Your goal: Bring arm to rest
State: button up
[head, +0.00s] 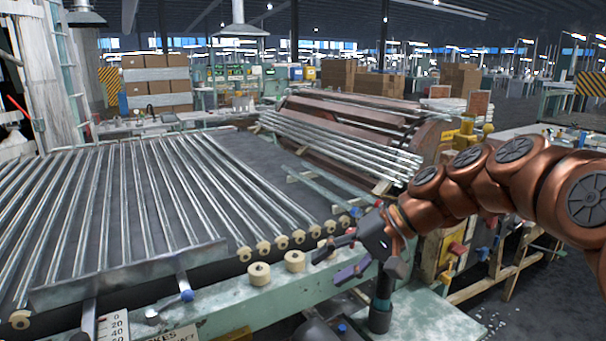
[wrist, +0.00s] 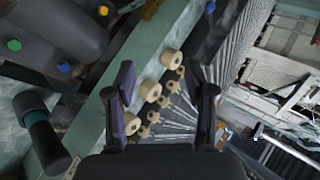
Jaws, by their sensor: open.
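My gripper (head: 327,268) is at the end of my copper-coloured arm, which reaches in from the right in the head view. It hangs over the front edge of the tubing machine, near two cream rollers, (head: 259,273) and (head: 295,261). Its dark fingers are apart, with nothing seen between them. In the wrist view, my gripper (wrist: 160,78) shows two spread fingers, with cream rollers (wrist: 171,59) beyond and between them. I cannot tell whether the fingers touch the machine.
Long glass tubes (head: 147,195) lie across the machine bed at left. More tubes (head: 340,143) rest on a brown drum at centre back. A green ledge (head: 220,310) runs along the front. Stacked cardboard boxes (head: 157,85) stand behind. Dark floor shows at lower right.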

jog(key=s+d+f+g+h, duration=0.1)
jog(key=s+d+f+h, duration=0.25)
jog(key=s+f, duration=0.45)
jog(key=s+d+f+g+h, duration=0.25)
jog(key=s+d+f, duration=0.2)
jog(key=s, duration=0.75)
jog(key=s+d+f+h, duration=0.4)
jog(key=s+d+f, duration=0.1)
jog(key=s, duration=0.4)
jog(key=s+p+v, duration=0.3)
jog(key=p+v, duration=1.1)
jog(key=shift+w+r+t, duration=0.25)
jog(key=shift+r+t, duration=0.1)
jog(key=shift+r, duration=0.35)
jog(key=shift+a, duration=0.1)
jog(key=shift+c, duration=1.2)
jog(key=shift+a+n, duration=0.1)
jog(key=shift+n, duration=0.2)
